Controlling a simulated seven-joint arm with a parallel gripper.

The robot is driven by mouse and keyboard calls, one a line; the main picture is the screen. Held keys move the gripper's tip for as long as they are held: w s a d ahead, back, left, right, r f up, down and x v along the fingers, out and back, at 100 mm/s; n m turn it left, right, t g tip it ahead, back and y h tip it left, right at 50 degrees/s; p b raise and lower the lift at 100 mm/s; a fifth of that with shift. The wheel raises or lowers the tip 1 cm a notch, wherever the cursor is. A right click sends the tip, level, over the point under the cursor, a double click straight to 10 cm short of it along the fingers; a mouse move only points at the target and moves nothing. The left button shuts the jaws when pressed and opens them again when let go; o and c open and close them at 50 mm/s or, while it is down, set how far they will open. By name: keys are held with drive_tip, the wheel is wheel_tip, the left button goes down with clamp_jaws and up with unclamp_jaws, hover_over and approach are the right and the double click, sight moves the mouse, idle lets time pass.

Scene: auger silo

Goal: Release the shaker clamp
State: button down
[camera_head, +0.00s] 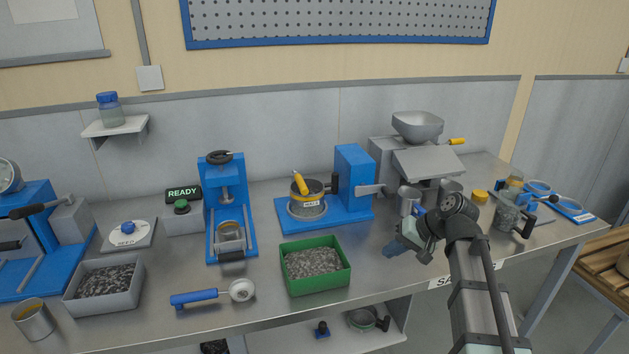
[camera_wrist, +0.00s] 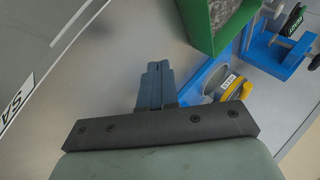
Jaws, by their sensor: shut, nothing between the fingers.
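The blue shaker (camera_head: 352,178) stands at the middle of the bench, with a round sieve (camera_head: 307,208) on its base. A yellow clamp lever (camera_head: 300,182) stands up, tilted, above the sieve. In the wrist view, the blue base (camera_wrist: 216,75) and the sieve with its label (camera_wrist: 228,80) lie right of my fingers, with some yellow (camera_wrist: 236,90) beside my gripper's dark bar; part is hidden. My gripper (camera_head: 390,251) is shut and empty, low over the bench to the right of and nearer than the shaker. Its closed fingers also show in the wrist view (camera_wrist: 155,70).
A green tray (camera_head: 315,282) of dark grains lies left of my gripper; its corner shows in the wrist view (camera_wrist: 205,35). A grey machine with a hopper (camera_head: 417,127) stands behind my gripper. A blue-handled tool (camera_head: 200,297) lies at the front. The bench's front edge is close.

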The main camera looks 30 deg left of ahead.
drive_tip(key=w+a+r+n, duration=0.2)
drive_tip(key=w+a+r, duration=0.1)
drive_tip(key=w+a, duration=0.25)
drive_tip(key=w+a+r+n, duration=0.1)
drive_tip(key=w+a+r, duration=0.3)
drive_tip(key=a, duration=0.3)
drive_tip(key=n, duration=0.3)
approach(299, 180)
drive_tip(key=w+d+r, duration=0.1)
drive_tip(key=w+d, duration=0.1)
drive_tip(key=d, duration=0.3)
drive_tip(key=shift+s+a+r+g, duration=0.15)
drive_tip(key=shift+s+r+g, duration=0.05)
drive_tip(key=shift+s+g, duration=0.1)
drive_tip(key=shift+f, duration=0.1)
drive_tip(key=x, duration=1)
